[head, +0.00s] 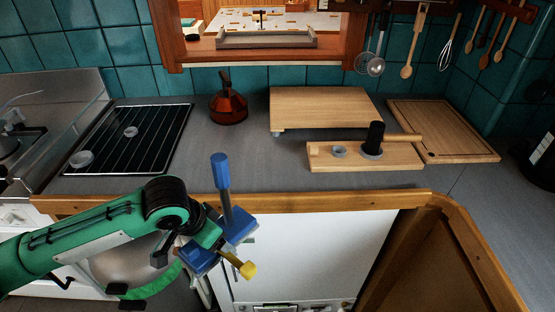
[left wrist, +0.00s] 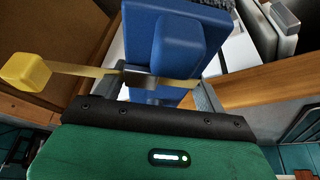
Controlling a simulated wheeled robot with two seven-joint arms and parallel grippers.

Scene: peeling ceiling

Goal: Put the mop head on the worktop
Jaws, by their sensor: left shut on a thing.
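The mop head (head: 237,229) is a blue block with an upright dark post topped by a blue cap and a yellow-ended lever. It also fills the upper middle of the left wrist view (left wrist: 165,40). My left gripper (head: 212,238) is shut on it and holds it in front of the cabinet, outside the worktop's wooden front edge. The fingertips are mostly hidden by the blue block. The grey worktop (head: 245,165) runs along the wall behind, with a bare stretch behind the mop head. My right gripper is not in view.
A black hob (head: 150,125) lies at left and a red-brown pot (head: 228,105) stands at the back. A raised wooden board (head: 320,105), a small wooden tray (head: 400,158) with a black cylinder, and a cutting board (head: 455,135) occupy the right. Utensils hang above.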

